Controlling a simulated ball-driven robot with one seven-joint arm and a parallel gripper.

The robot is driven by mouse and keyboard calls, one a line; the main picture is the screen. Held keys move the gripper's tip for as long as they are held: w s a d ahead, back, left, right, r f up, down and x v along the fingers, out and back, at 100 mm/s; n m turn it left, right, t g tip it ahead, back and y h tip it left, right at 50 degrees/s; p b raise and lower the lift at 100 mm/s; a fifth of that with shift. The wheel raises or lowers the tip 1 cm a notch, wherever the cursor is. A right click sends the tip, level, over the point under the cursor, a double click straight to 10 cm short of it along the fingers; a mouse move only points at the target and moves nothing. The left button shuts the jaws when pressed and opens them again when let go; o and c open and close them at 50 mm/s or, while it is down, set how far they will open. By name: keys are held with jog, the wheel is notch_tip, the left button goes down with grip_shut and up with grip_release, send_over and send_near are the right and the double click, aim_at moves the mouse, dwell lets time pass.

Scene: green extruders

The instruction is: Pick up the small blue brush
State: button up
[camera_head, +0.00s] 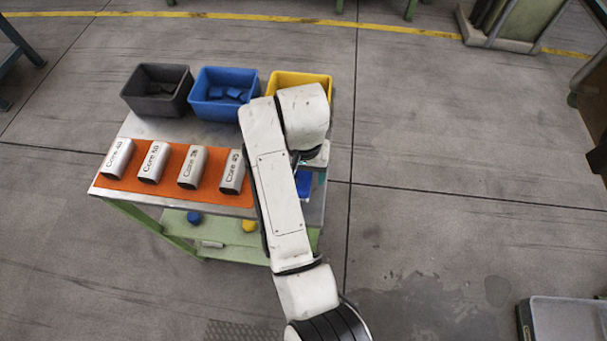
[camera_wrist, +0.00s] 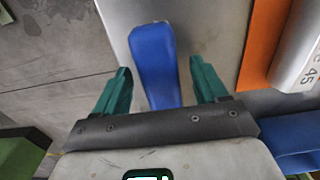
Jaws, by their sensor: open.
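The small blue brush (camera_wrist: 154,62) lies on the bare metal top of the cart in the wrist view, its length running between my fingers. My gripper (camera_wrist: 160,82) is open, with one green finger on each side of the brush; I see a gap on both sides. The brush's lower end is hidden behind the dark gripper body. In the head view a blue patch of the brush (camera_head: 303,184) shows beside my arm, which covers most of that area and my gripper.
An orange mat (camera_head: 135,178) holds several grey cylinders, the nearest labelled Core 45 (camera_head: 232,172). Behind stand a black bin (camera_head: 157,104), a blue bin (camera_head: 217,112) and a yellow bin (camera_head: 318,79). The cart's right edge is close to the brush; open floor (camera_head: 450,170) lies beyond.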

aim_at(304, 175)
jog(key=shift+c, duration=0.4)
jog(key=c, duration=1)
jog(key=shift+r, duration=0.45)
jog(key=r, duration=0.3)
jog(key=shift+s+r+p, duration=0.25)
jog(key=shift+s+p, duration=0.05)
jog(key=shift+p, duration=0.05)
jog(key=s+r+p, duration=0.1)
jog(key=r+p, duration=0.1)
jog(key=s+d+r+p, duration=0.1)
jog(key=r+p, duration=0.1)
jog(key=s+r+p, duration=0.2)
jog(key=p, duration=0.1)
jog(key=shift+s+d, duration=0.1)
jog(key=shift+d, duration=0.3)
jog(key=shift+s+d+r, duration=0.45)
jog(key=shift+s+d, duration=0.15)
jog(key=shift+s, duration=0.75)
jog(key=shift+s+d+r, duration=0.4)
jog(key=shift+s+d, duration=0.2)
jog(key=shift+s, duration=0.75)
jog(key=shift+s+d+r, duration=0.45)
jog(key=shift+s+d, duration=0.15)
jog(key=shift+s, duration=0.75)
